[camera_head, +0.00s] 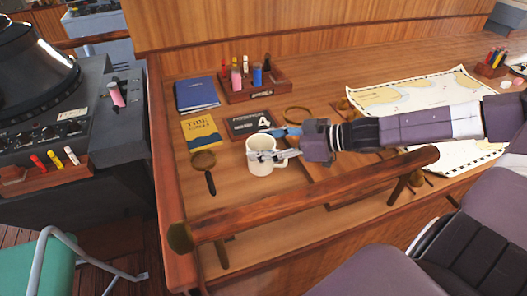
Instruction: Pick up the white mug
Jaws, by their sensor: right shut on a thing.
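The white mug (259,162) stands upright, or very nearly so, over the left part of the wooden desk. My right gripper (272,145) reaches in from the right and is shut on the mug, with a finger across its front near the right side. I cannot tell whether the mug's base touches the desk. My left gripper does not show.
A magnifying glass (204,161), a yellow book (201,130) and a dark number plaque (250,123) lie close by. A blue book (197,94) and a wooden pen holder (252,92) are behind. A wooden rail (320,197) runs along the front; a chart (420,97) lies right.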

